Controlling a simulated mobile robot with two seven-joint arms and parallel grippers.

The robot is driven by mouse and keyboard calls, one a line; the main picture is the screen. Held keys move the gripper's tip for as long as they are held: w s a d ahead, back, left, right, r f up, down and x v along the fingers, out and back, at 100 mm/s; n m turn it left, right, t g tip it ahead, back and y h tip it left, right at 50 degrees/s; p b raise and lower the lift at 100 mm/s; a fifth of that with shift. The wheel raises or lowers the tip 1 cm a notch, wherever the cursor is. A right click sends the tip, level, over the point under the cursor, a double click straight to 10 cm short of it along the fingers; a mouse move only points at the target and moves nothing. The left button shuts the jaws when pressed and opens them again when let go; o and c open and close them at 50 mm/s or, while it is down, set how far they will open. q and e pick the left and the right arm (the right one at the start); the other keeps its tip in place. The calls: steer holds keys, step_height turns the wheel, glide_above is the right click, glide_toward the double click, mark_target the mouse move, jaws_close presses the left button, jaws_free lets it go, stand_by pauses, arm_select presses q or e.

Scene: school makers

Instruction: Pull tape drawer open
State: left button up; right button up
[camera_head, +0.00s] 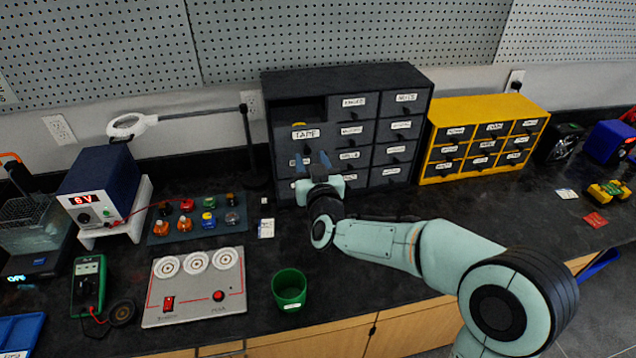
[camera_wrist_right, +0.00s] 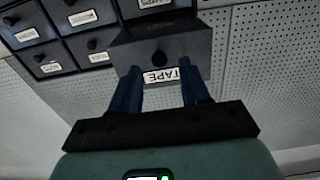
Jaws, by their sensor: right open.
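The tape drawer (camera_head: 306,133) is in the top left slot of the dark cabinet (camera_head: 345,77). It stands out from the cabinet front, with its dark inside and a bit of something yellow showing behind its front. In the right wrist view, the drawer (camera_wrist_right: 190,42) shows its TAPE label upside down and a dark round knob (camera_wrist_right: 158,57). My right gripper (camera_head: 312,160) is in front of and a little below the drawer front. In the wrist view, the right gripper (camera_wrist_right: 162,74) is open, its blue fingers apart, with the knob just past the fingertips and not clasped. My left gripper is out of view.
A yellow drawer unit (camera_head: 484,109) stands right of the cabinet. A magnifier lamp (camera_head: 132,125), small coloured items on a mat (camera_head: 160,235), a grey panel (camera_head: 195,312) and a green cup (camera_head: 289,288) are left of my arm. The bench before the yellow unit is mostly clear.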

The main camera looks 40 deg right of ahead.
steer(key=v, duration=1.1)
steer(key=shift+s+b, duration=0.2)
steer(key=shift+b, duration=0.2)
